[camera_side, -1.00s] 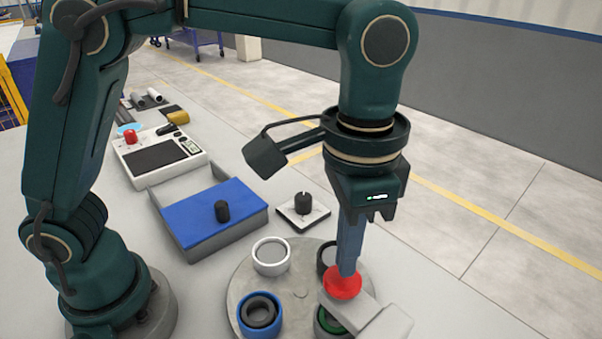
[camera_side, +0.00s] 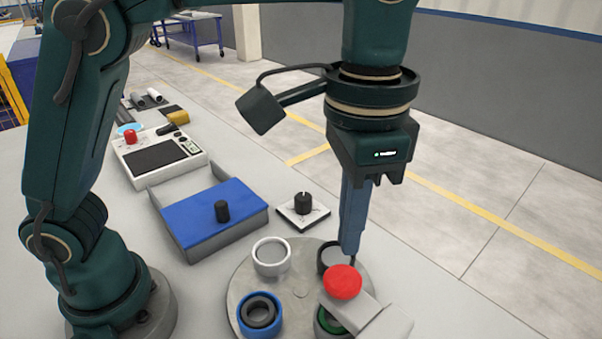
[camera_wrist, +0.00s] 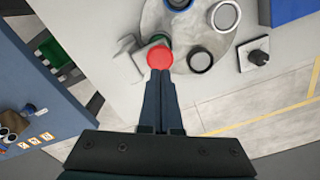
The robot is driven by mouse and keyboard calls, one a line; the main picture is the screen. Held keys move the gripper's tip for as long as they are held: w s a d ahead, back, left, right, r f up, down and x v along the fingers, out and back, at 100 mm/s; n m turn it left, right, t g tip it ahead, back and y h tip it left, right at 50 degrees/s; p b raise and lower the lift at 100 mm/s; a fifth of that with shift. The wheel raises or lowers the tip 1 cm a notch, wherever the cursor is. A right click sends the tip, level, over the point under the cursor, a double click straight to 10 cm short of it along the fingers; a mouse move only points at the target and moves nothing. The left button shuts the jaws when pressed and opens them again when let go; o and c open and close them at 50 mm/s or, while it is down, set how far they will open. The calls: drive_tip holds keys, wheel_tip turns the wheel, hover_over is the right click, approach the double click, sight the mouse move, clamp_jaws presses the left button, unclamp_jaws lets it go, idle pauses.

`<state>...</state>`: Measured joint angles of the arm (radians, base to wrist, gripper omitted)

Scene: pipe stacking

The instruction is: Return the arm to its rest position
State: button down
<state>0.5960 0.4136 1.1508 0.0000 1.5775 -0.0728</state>
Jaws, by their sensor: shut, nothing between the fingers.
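My gripper (camera_side: 352,254) is shut and empty. In the side view its fingers point down, just behind the red round button (camera_side: 342,281) and apart from it as far as I can tell. In the wrist view the closed fingertips (camera_wrist: 160,74) appear just below the red button (camera_wrist: 159,57). The button sits on a grey bracket (camera_side: 385,322) at the edge of a round grey plate (camera_side: 240,275). The rest position is not marked in either view.
The plate carries a white ring (camera_side: 271,257), a blue ring (camera_side: 260,317), a green one (camera_side: 328,322) and a dark one (camera_side: 330,256). Left are a blue-lidded box (camera_side: 212,212), a black knob (camera_side: 303,203) and a control panel (camera_side: 158,157). Air above the table is clear.

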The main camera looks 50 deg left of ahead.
drive_tip(key=shift+w+a+r, duration=0.1)
drive_tip(key=shift+w+a, duration=0.05)
drive_tip(key=shift+a, duration=0.05)
drive_tip(key=s+a+r+n+t, duration=0.3)
drive_tip(key=a+r+n, duration=0.15)
drive_tip(key=a, duration=0.65)
drive_tip(key=s+a+f+n+t, duration=0.1)
drive_tip(key=s+a+f+t, duration=0.1)
drive_tip(key=s+a+f, duration=0.2)
wheel_tip(320, 180, down, 4)
drive_tip(key=shift+s+a+r+t, duration=0.2)
drive_tip(key=shift+s+a+t, duration=0.15)
drive_tip(key=shift+a, duration=0.2)
drive_tip(key=shift+n, duration=0.25)
